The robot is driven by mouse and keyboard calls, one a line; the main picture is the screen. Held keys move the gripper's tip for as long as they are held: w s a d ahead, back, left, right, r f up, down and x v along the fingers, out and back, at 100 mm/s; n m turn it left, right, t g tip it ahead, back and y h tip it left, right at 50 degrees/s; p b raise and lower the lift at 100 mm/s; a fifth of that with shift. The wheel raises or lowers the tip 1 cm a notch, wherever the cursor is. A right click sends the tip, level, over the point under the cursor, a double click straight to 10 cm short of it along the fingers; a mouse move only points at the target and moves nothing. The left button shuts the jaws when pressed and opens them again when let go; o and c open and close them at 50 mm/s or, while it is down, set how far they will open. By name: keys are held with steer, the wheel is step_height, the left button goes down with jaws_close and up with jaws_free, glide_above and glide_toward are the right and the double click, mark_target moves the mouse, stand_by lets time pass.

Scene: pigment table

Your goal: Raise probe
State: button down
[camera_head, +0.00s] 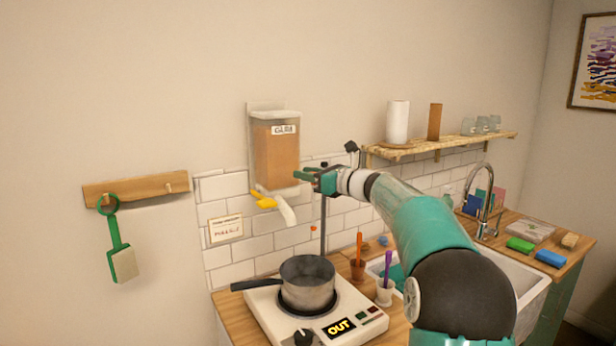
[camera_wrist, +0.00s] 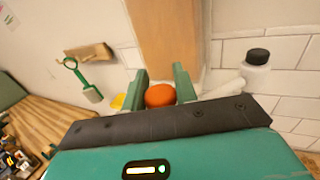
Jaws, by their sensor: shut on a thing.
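My gripper (camera_head: 306,176) is in front of the tiled wall, just right of the lower part of the glue dispenser, high above the hotplate. In the wrist view its green fingers (camera_wrist: 160,92) are shut on a round orange knob (camera_wrist: 160,96). A dark upright rod (camera_head: 323,232) stands behind the pot and runs up to my gripper. I cannot make out the probe itself for certain.
The glue dispenser (camera_head: 276,155) hangs on the wall with a yellow lever (camera_head: 264,200) and pale spout (camera_head: 284,210). Two small cups with orange and purple handles stand right of the pot. A shelf (camera_head: 450,146) is at right above the sink. A green-handled tool (camera_head: 121,255) hangs left.

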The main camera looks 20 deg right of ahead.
steer(key=c, duration=1.1)
jaws_free()
steer(key=shift+s+r, duration=0.1)
steer(key=shift+r, duration=0.3)
steer(key=shift+f, duration=0.15)
steer(key=v, duration=1.3)
steer(key=shift+s+d, duration=0.25)
steer(key=s+a+f+n+g+h, duration=0.1)
steer(key=s+a+f+n+g, duration=0.3)
steer(key=s+a+n, duration=0.45)
steer(key=s+a+f+n+g+h, duration=0.25)
steer(key=s+a+f+n, duration=0.2)
steer(key=a, duration=0.65)
steer(key=s+f+n+g+h, duration=0.1)
steer(key=s+f+n+h, duration=0.1)
steer(key=s+f+n, duration=0.2)
steer(key=s+a+f+n+g+h, duration=0.1)
steer(key=s+f+n+h, duration=0.1)
steer(key=s+f+n, duration=0.2)
steer(key=s+a+f+n+g+h, duration=0.1)
steer(key=s+f+n, duration=0.3)
steer(key=s+n, duration=0.4)
steer(key=shift+s+f+h, duration=0.1)
steer(key=shift+s+h, duration=0.3)
steer(key=shift+s, duration=0.75)
steer(key=shift+s+f+h, duration=0.15)
steer(key=shift+s+h, duration=0.2)
steer(key=shift+s, duration=0.85)
